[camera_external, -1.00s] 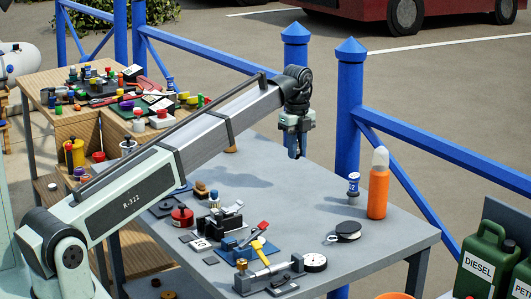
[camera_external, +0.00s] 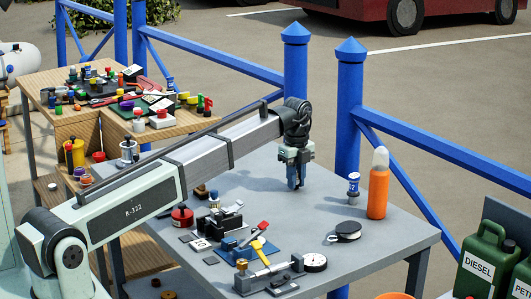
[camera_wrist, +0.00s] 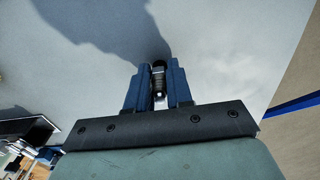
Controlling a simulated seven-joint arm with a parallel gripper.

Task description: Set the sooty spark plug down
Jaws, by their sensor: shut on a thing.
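My gripper (camera_external: 296,184) is low over the back part of the grey table (camera_external: 385,228), and its fingers point down. In the wrist view the blue fingers of my gripper (camera_wrist: 158,82) are shut on the spark plug (camera_wrist: 159,84), a small piece with a dark end and a metal body. In the external view the fingers hide most of the plug. I cannot tell whether its lower end touches the table top.
An orange bottle (camera_external: 378,192) and a small blue-and-white container (camera_external: 353,186) stand to the right. A round black-and-white item (camera_external: 345,231) lies nearer the front. Tools and a red pot (camera_external: 182,217) crowd the left. The table around my gripper is clear.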

